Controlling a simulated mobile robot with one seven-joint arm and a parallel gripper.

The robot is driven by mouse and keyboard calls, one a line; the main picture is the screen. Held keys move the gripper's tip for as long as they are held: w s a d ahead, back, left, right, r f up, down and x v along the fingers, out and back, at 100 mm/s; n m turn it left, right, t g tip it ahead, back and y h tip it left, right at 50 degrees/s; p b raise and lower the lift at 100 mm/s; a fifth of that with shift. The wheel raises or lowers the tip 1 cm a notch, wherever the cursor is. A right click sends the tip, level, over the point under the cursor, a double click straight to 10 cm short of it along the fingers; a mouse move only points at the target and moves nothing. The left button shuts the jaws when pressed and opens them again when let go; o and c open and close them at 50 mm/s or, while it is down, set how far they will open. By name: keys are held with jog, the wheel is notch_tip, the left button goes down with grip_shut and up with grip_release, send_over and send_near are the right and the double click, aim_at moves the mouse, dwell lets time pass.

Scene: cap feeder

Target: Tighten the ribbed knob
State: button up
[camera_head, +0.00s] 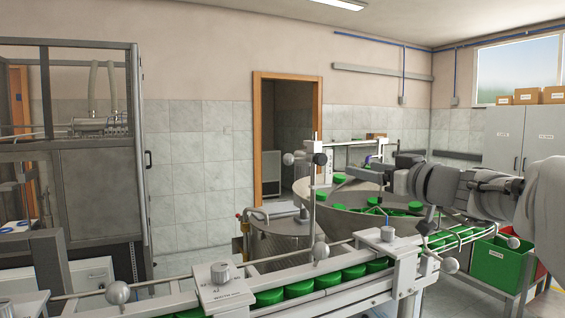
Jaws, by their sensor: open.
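A grey ribbed-looking knob (220,272) stands upright on a white plate on the near conveyor rail, left of centre. A similar small grey knob (387,233) sits on another white bracket further right, and a dark knob (319,158) is on an upright post at centre. I cannot tell which of these is the task's knob. My gripper (373,168) reaches in from the right above the feeder bowl. It is open, right of the post and apart from the dark knob. Its fingers are small and partly lost against the background.
A conveyor carrying green caps (299,288) crosses the foreground. Behind it stands a round metal feeder bowl (335,222) with green caps. Ball-ended handles (118,292) stick out along the rail. A green crate (497,262) is at right, and a grey machine cabinet (97,195) at left.

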aim_at(323, 160)
jog(key=p+x, duration=0.4)
jog(key=x, duration=1)
jog(key=shift+w+a+r+p, duration=0.1)
jog(key=shift+w+p, duration=0.1)
jog(key=shift+p, duration=0.2)
jog(key=shift+x, duration=0.85)
grip_shut()
